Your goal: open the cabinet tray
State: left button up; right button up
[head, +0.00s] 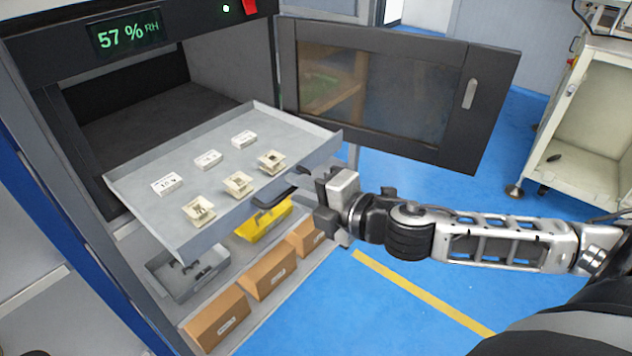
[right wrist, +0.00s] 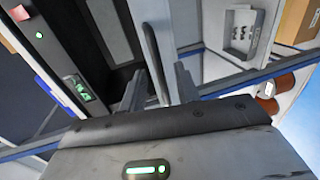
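The grey cabinet tray (head: 222,210) is slid well out of the upper compartment, level, with its front wall facing right and down. A dark bar handle (head: 268,203) sticks out from its front. My right gripper (head: 308,192) is at the right end of this handle, its fingers apart. In the right wrist view the two fingers (right wrist: 158,90) stand apart with a grey strip between them; I cannot tell whether they touch the handle. My left gripper is not in view.
Several small white and beige parts lie on the tray. The cabinet door (head: 385,90) stands wide open to the right. Below are a yellow bin (head: 262,219), a grey bin (head: 190,275) and cardboard boxes (head: 217,318). A pale cart (head: 590,110) stands right; blue floor is clear.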

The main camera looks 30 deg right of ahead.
jog(key=shift+s, duration=0.15)
